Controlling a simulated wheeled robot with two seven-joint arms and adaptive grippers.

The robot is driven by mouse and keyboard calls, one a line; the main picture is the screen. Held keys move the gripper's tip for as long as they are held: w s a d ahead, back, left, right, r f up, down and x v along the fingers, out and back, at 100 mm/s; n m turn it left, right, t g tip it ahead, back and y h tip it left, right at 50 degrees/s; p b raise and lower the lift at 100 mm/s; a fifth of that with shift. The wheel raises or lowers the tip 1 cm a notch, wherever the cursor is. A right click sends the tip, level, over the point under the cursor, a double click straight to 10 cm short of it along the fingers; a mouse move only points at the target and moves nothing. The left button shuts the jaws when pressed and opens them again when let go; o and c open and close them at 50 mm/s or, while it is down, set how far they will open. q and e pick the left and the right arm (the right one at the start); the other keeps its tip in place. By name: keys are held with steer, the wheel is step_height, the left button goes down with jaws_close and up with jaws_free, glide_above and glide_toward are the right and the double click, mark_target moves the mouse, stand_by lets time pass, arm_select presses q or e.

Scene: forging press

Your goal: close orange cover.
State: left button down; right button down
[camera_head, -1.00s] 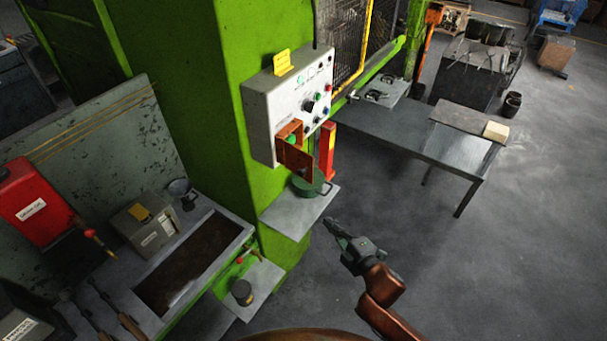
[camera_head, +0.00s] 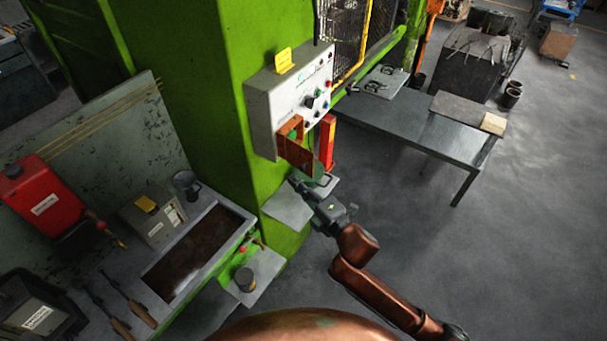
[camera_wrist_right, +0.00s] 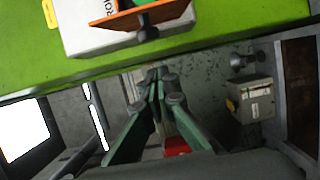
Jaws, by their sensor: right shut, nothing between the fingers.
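The orange cover (camera_head: 299,157) is on the lower part of the grey control box (camera_head: 262,110), which is fixed to the green press column. Its flap stands out from the box face, with a green part showing beside it. In the right wrist view the orange cover (camera_wrist_right: 140,20) is at the top, seen edge-on with a dark round knob under it. My right gripper (camera_head: 294,183) is shut and empty, just below the cover and apart from it as far as I can tell. Its fingertips (camera_wrist_right: 158,75) meet in the wrist view. My left gripper is not in view.
A small grey shelf (camera_head: 286,208) is under the box, partly behind my right gripper. A red post (camera_head: 327,140) stands right of the cover. A metal table (camera_head: 420,135) is to the right; a workbench with a red canister (camera_head: 42,203) is to the left.

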steer(key=shift+w+d+p, duration=0.35)
steer(key=shift+w+d, duration=0.7)
steer(key=shift+d, duration=0.05)
steer(key=shift+w+d, duration=0.15)
steer(key=shift+d, duration=0.05)
